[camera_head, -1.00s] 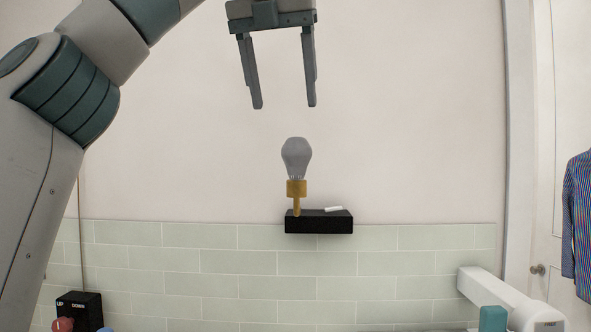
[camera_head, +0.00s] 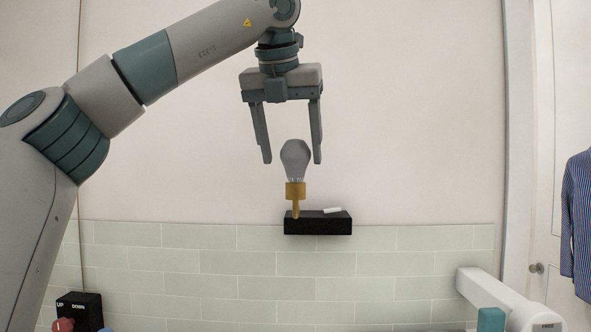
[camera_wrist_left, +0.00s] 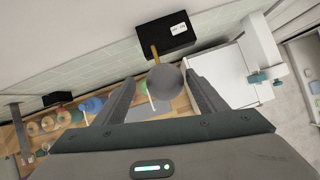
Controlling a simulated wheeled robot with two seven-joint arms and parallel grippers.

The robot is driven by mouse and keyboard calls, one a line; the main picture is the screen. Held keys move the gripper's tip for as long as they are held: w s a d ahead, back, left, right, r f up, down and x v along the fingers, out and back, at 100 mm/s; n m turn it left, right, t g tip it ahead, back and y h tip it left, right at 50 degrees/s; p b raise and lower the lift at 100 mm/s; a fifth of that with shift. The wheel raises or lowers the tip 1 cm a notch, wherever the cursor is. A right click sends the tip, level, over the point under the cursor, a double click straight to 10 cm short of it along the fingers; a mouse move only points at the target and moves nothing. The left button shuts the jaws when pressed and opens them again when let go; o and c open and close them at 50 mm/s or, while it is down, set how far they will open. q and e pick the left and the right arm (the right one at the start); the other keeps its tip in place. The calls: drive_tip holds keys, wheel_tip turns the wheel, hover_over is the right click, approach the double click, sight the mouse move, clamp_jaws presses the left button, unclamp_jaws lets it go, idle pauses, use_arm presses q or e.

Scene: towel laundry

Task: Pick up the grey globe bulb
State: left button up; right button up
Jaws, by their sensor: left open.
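The grey globe bulb (camera_head: 295,157) stands upright in a brass holder (camera_head: 296,190) on a small black wall block (camera_head: 318,224). My left gripper (camera_head: 293,162) points down with its fingers open, one on each side of the bulb's upper part in the head view. The left wrist view shows the bulb (camera_wrist_left: 165,80) from above, between the tips of the open left gripper (camera_wrist_left: 158,82). Gaps show between the fingers and the bulb, and the jaws hold nothing. My right gripper is not in view.
A small white piece (camera_head: 332,210) lies on the black block. Below, the left wrist view shows a wooden surface with several coloured items at left and a white box-like thing (camera_wrist_left: 228,75) at right. A black UP/DOWN switch box (camera_head: 80,308) is at lower left.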

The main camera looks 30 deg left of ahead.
sight(298, 171)
use_arm(q)
drive_tip(key=shift+w+f+p, duration=0.35)
drive_tip(key=shift+f+p, duration=0.05)
drive_tip(key=shift+p, duration=0.05)
drive_tip(key=p+x, duration=0.1)
drive_tip(key=x, duration=0.2)
drive_tip(key=shift+w+d+p, duration=0.1)
drive_tip(key=shift+d+p, duration=0.15)
drive_tip(key=shift+p, duration=0.05)
drive_tip(key=shift+w+a+f, duration=0.1)
drive_tip(key=shift+w+f, duration=0.1)
drive_tip(key=shift+f, duration=0.35)
drive_tip(key=c, duration=1.1)
